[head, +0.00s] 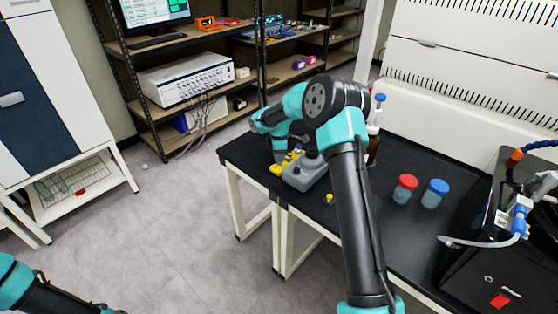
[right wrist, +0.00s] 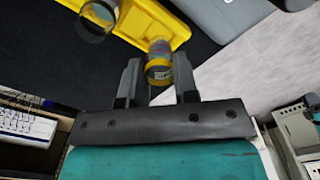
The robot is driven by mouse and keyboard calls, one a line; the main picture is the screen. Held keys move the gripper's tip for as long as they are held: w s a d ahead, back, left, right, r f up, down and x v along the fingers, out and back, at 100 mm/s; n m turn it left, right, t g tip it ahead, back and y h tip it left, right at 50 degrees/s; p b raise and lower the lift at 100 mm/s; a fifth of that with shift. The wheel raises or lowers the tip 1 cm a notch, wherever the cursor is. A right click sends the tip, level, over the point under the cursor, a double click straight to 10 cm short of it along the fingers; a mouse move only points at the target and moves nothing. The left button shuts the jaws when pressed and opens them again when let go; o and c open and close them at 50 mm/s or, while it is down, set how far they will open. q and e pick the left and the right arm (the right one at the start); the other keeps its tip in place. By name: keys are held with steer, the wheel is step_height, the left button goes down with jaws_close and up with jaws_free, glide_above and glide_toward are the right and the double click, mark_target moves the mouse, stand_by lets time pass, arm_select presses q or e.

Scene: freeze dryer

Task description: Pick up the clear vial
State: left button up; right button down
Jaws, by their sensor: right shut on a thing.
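A small vial (right wrist: 158,63) with a yellow band and a clear, greyish body sits between the two fingers of my right gripper (right wrist: 158,78) in the right wrist view. The gripper is shut on it. A yellow rack (right wrist: 178,28) lies just beyond the vial; I cannot tell whether they touch. A round dark-and-clear thing (right wrist: 97,20) is at the rack's left end. In the head view the yellow rack (head: 277,169) is near the table's left edge, and my right arm mostly hides the gripper there. My left arm shows at the lower left, its gripper outside the view.
A grey device (head: 305,171) stands beside the rack. Jars with a red lid (head: 407,182) and a blue lid (head: 437,187) stand to the right on the black table (head: 340,250). A brown bottle (head: 373,145) stands behind my arm. A small yellow item (head: 329,198) lies near the front edge.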

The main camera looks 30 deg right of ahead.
step_height(320, 180, up, 7)
steer(key=shift+r, duration=0.15)
steer(key=shift+d+r, duration=0.1)
stand_by(0.5)
